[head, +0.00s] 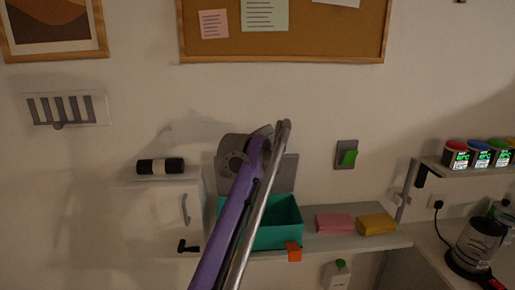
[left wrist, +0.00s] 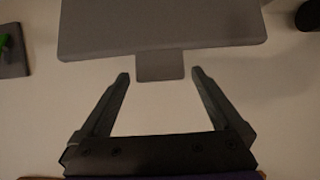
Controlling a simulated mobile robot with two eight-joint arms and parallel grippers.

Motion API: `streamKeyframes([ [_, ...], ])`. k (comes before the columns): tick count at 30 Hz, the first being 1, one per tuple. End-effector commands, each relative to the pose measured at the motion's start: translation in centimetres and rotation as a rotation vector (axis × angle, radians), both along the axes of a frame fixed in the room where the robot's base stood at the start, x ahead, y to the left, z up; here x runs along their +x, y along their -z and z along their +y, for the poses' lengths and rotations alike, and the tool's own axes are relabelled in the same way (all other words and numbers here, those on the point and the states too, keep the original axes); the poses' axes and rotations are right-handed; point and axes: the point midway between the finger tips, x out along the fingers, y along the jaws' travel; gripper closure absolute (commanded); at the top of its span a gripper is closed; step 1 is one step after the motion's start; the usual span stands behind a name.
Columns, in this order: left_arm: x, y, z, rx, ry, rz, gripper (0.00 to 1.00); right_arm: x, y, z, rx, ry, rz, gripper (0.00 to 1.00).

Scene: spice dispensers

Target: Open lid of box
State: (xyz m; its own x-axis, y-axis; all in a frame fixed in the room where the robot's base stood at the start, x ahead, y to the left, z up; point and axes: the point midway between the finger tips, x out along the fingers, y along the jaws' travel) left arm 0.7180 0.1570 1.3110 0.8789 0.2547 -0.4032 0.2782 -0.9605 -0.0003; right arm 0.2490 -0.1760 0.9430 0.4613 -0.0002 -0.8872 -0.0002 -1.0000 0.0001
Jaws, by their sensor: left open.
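The box (head: 277,237) is a teal open-topped box on a white shelf. Its grey lid (head: 286,175) stands raised behind it, partly hidden by my purple arm. In the left wrist view the lid (left wrist: 160,30) is a broad grey panel with a small tab (left wrist: 160,68) on its edge. My left gripper (left wrist: 160,74) is open, with its fingertips on either side of the tab and apart from it in the picture. Nothing is between the jaws except possibly the tab; the depth is unclear. In the head view the fingers are hidden. My right gripper is not in view.
A pink block (head: 335,223) and a yellow block (head: 376,224) lie right of the box. A white cabinet (head: 158,220) with a black roll (head: 160,166) on top is at left. A green switch (head: 348,157) is on the wall. A kettle (head: 478,245) stands at far right.

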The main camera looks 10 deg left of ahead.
Motion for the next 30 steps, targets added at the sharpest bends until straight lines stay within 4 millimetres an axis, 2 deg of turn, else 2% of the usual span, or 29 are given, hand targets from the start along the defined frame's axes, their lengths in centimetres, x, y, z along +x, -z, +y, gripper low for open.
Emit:
streamKeyframes([
  [15,-8.0,-3.6,-2.4,0.001,0.004,0.0,0.0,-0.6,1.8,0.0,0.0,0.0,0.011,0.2],
  [21,-9.2,-4.2,-2.7,0.001,0.001,-0.001,0.0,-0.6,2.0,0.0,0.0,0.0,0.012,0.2],
  [30,-9.2,-4.3,-2.7,0.0,0.002,-0.003,0.0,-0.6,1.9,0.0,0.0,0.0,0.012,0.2],
])
